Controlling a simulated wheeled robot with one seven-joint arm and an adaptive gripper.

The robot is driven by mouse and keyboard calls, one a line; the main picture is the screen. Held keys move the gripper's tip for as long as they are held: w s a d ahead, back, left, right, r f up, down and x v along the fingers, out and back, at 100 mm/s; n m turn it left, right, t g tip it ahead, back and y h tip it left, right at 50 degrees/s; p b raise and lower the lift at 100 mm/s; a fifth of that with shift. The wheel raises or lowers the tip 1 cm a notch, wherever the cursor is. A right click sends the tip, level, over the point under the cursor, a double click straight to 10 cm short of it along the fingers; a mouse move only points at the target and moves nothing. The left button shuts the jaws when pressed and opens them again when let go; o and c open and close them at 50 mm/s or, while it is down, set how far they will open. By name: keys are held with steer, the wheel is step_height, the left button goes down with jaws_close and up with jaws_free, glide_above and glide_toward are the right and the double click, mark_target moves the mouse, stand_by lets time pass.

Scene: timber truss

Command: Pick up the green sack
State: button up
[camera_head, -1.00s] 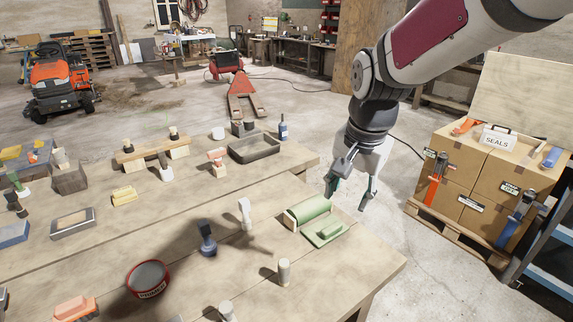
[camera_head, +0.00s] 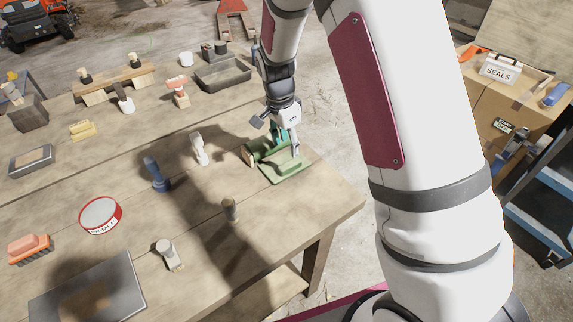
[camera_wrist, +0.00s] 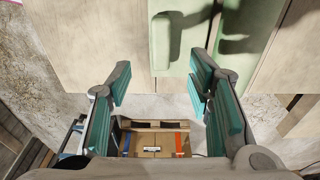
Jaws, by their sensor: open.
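No thing is plainly a sack. Two green things lie side by side near the table's right edge. One is a flat green pad with a raised bar (camera_head: 287,170), also in the wrist view (camera_wrist: 161,45). The other is a rounded green roll with a wooden end (camera_head: 262,155), partly hidden by my gripper in the head view; its green surface shows in the wrist view (camera_wrist: 255,30). My gripper (camera_head: 286,146) is open above them, fingers pointing down. In the wrist view the teal-padded fingers (camera_wrist: 160,78) are apart with nothing between them. I cannot tell whether they touch anything.
To the left are a white-handled brush (camera_head: 199,148), a blue-handled tool (camera_head: 156,175) and a red-rimmed tin (camera_head: 100,214). Cardboard boxes (camera_head: 497,110) stand right of the table, across open floor.

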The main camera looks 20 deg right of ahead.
mark_target(290, 163)
steer(key=f, duration=0.3)
steer(key=f+p, duration=0.1)
steer(key=f, duration=0.2)
steer(key=d+f, duration=0.1)
steer(key=f, duration=0.2)
steer(key=shift+w, duration=0.2)
steer(key=shift+c, duration=0.3)
jaws_close()
